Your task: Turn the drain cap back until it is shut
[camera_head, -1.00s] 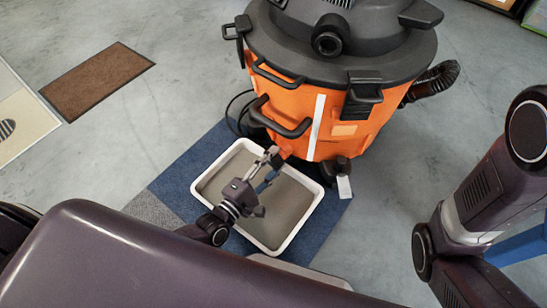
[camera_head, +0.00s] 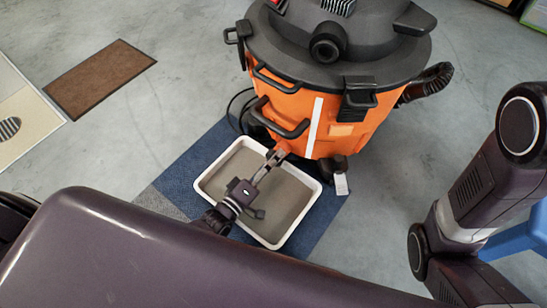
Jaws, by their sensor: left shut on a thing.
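The orange drum vacuum (camera_head: 292,100) with a black lid stands upright at the top centre. My left gripper (camera_head: 275,157) reaches over the tray to the drum's lower front edge. Its fingers are shut on the drain cap (camera_head: 282,149), which is small and mostly hidden by the fingertips. I cannot tell the cap's turn angle or whether it sits tight. A white-rimmed tray (camera_head: 296,224) with a grey inside lies below the gripper. My right gripper is outside the view; only my right arm shows at the right.
The tray lies on a blue mat (camera_head: 188,166). A black caster and a white tag (camera_head: 341,184) are right of the cap. A black hose (camera_head: 430,82) sticks out at the drum's right. A brown mat (camera_head: 98,78) lies at the left. Open floor surrounds these.

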